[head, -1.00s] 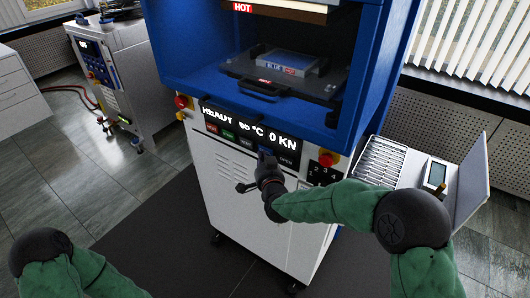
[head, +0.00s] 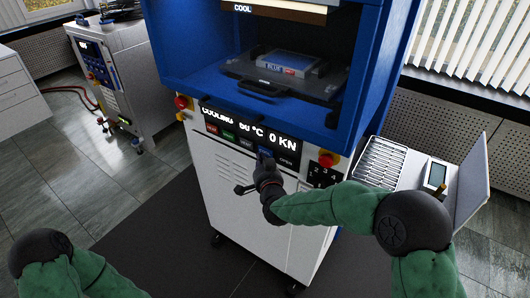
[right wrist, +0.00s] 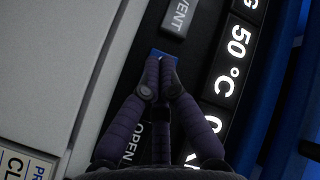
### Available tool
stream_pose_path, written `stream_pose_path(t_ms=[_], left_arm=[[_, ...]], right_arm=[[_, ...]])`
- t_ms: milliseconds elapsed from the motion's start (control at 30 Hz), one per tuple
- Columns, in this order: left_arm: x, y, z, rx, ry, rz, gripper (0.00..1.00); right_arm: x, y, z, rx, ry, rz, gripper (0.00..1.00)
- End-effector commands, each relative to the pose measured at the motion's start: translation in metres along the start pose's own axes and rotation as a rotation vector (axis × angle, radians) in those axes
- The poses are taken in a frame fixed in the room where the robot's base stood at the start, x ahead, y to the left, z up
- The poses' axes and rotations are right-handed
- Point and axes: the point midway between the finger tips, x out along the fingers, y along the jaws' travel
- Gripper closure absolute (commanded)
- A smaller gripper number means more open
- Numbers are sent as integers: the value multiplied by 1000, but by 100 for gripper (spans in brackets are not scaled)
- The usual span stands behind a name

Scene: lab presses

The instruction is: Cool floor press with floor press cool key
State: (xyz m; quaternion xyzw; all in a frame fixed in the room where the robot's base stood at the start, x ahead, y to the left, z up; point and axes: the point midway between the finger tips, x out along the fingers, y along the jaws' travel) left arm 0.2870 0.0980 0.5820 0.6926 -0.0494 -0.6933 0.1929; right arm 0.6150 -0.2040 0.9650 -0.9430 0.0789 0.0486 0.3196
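The floor press (head: 250,215) is a blue and white cabinet in front of me. Its display (head: 250,130) reads COOLING, 50 °C and 0 KN, and a label above its chamber reads COOL. In the right wrist view the display (right wrist: 235,60) also shows 50 °C. My right gripper (head: 266,158) is at the key row; its fingertips (right wrist: 160,62) are together over a blue key (right wrist: 163,53), between the VENT and OPEN keys, and largely cover it. Contact seems likely but cannot be told for certain. My left arm shows at lower left; its gripper is out of view.
A tool marked BLUE (head: 285,64) lies on the platen in the open chamber. A red knob (head: 328,158) sits right of the keys. A side table with a rack (head: 382,162) stands at right. Another machine (head: 110,80) stands at back left. The dark floor mat is clear.

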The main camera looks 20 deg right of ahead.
Motion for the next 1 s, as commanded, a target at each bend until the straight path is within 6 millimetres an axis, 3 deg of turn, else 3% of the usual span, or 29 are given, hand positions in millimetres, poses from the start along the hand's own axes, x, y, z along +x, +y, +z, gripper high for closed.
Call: stream_pose_path(t_ms=[467, 1000], left_arm=[[-1, 0, 0, 0, 0, 0, 60], [-11, 4, 0, 0, 0, 0, 60]], right_arm=[[-5, -3, 4, -1, -3, 0, 100], [-35, -26, 26, -1, -3, -1, 100]])
